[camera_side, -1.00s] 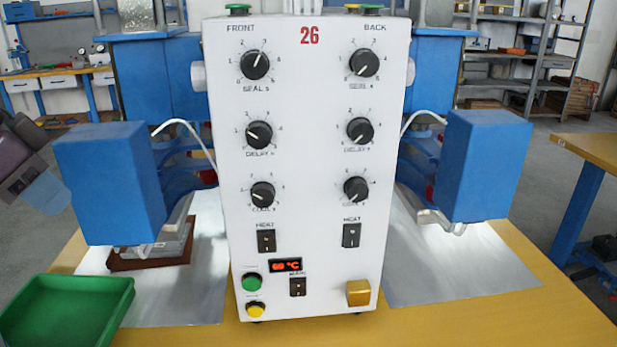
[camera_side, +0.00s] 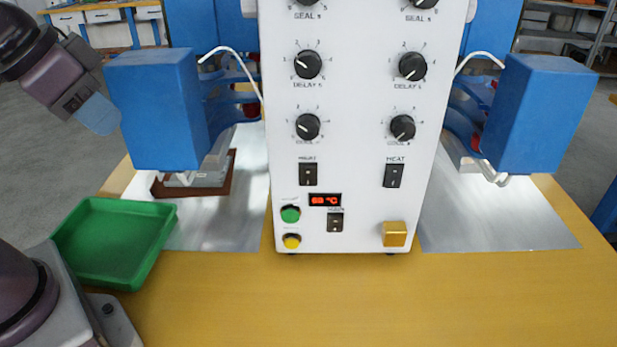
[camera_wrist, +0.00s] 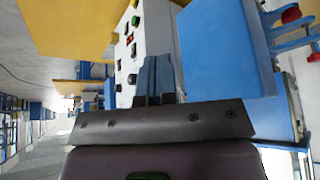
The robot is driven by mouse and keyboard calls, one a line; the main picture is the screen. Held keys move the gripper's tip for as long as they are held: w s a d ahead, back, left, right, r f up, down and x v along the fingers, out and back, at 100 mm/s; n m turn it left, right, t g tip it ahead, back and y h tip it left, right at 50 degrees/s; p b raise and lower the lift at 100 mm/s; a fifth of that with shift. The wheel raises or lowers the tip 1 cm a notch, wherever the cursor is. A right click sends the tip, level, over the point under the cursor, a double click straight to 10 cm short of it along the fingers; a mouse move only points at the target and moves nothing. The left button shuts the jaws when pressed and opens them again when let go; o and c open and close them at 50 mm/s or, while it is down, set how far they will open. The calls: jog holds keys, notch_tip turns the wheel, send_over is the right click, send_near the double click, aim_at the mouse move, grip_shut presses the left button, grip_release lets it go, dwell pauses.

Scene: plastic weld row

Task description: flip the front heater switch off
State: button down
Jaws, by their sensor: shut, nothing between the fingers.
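The front heater switch (camera_side: 308,174) is a small black rocker under the left HEAT label on the white control box (camera_side: 355,110). Its rocker position is too small to tell. The back heater switch (camera_side: 395,176) is to its right, and the main switch (camera_side: 335,222) is below. My gripper (camera_side: 106,121) is at the left, by the left blue press head, apart from the switch. Its blue fingers are shut and empty. In the wrist view the closed fingers (camera_wrist: 155,78) show in front of the control box face, seen at a slant; a finger may cover part of it.
The left blue press head (camera_side: 155,110) stands between my gripper and the box. A green tray (camera_side: 140,255) is at the front left. The right press head (camera_side: 540,115) is on the far side. A display (camera_side: 325,200) glows red. The yellow table front (camera_side: 330,300) is clear.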

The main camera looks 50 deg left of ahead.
jog(key=w+d+f+m+g+y, duration=0.25)
jog(key=d+f+m+y, duration=0.3)
jog(key=f+m, duration=0.4)
jog(key=w+d+f+m+g+y, duration=0.3)
jog(key=d+f+m, duration=0.35)
jog(key=m, duration=0.55)
jog(key=w+d+m+t+y, duration=0.2)
jog(key=d+m+t, duration=0.3)
jog(key=m, duration=0.6)
jog(key=w+d+m+t+y, duration=0.3)
jog(key=m+t, duration=0.5)
jog(key=m, duration=0.4)
jog(key=shift+w+d+f+t, duration=0.3)
jog(key=shift+w+d, duration=0.35)
jog(key=shift+d, duration=0.7)
jog(key=shift+m, duration=0.25)
